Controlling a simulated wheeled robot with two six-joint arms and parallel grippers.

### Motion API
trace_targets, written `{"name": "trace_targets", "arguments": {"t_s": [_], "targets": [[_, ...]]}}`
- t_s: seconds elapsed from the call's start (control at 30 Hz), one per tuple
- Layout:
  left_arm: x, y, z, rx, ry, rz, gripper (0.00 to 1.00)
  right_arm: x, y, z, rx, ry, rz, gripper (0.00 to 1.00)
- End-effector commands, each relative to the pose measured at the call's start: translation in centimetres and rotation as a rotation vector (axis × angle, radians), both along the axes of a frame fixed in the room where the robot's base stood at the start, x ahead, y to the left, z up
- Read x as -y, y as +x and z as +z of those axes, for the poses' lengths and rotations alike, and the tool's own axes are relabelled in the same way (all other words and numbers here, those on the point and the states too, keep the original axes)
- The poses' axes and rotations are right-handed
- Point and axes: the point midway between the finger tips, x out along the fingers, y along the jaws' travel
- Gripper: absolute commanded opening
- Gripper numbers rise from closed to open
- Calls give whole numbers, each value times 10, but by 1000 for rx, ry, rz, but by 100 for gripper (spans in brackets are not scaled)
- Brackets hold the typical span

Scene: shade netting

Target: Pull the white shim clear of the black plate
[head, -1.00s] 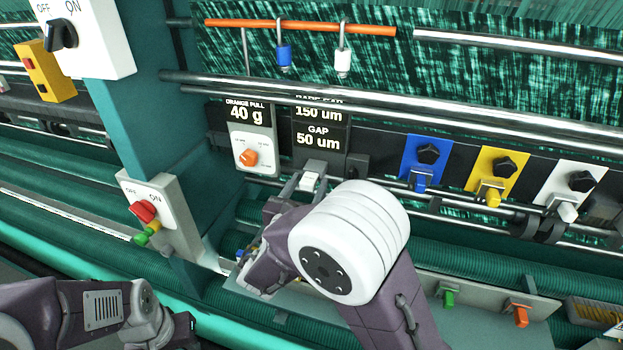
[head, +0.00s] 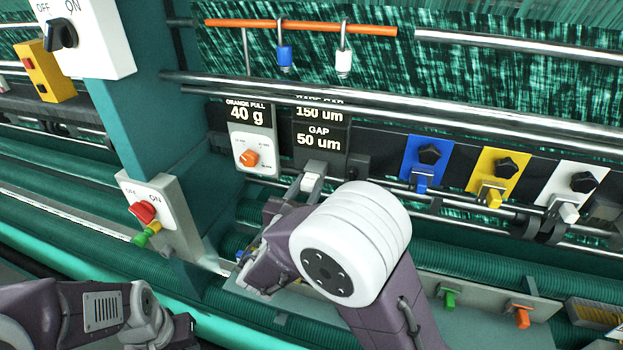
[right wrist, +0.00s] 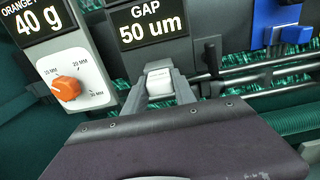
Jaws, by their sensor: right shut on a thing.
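The white shim (head: 311,182) is a small pale block below the gap display in the head view. It also shows in the right wrist view (right wrist: 160,82), with a finger of my right gripper (head: 306,184) on each side of it. The gripper is shut on the shim. The black plate (head: 320,150) stands directly behind and above the shim and carries the display. It reads "GAP 50 um", with 150 um above. Whether the shim's far end is still in the plate is hidden. My left arm shows at lower left; its gripper is out of frame.
A panel with an orange knob (head: 248,158) reading 40 g is left of the plate. Blue (head: 427,160), yellow (head: 498,172) and white (head: 571,188) blocks with black knobs sit to the right. Long metal rods cross above. A red-knobbed ON/OFF box (head: 160,210) is at left.

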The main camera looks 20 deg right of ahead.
Motion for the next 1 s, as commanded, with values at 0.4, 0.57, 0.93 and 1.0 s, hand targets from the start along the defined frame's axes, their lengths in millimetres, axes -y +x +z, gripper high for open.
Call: {"name": "trace_targets", "arguments": {"t_s": [0.4, 0.57, 0.93, 1.0], "targets": [[0, 0, -1, 0, 0, 0, 36, -6, -8, 0, 0, 0, 2, 0], [0, 0, -2, 0, 0, 0, 36, -8, -11, 0, 0, 0, 2, 0], [0, 0, -2, 0, 0, 0, 36, -15, -21, 0, 0, 0, 3, 0], [0, 0, -2, 0, 0, 0, 36, -17, -24, 0, 0, 0, 3, 0]]}}
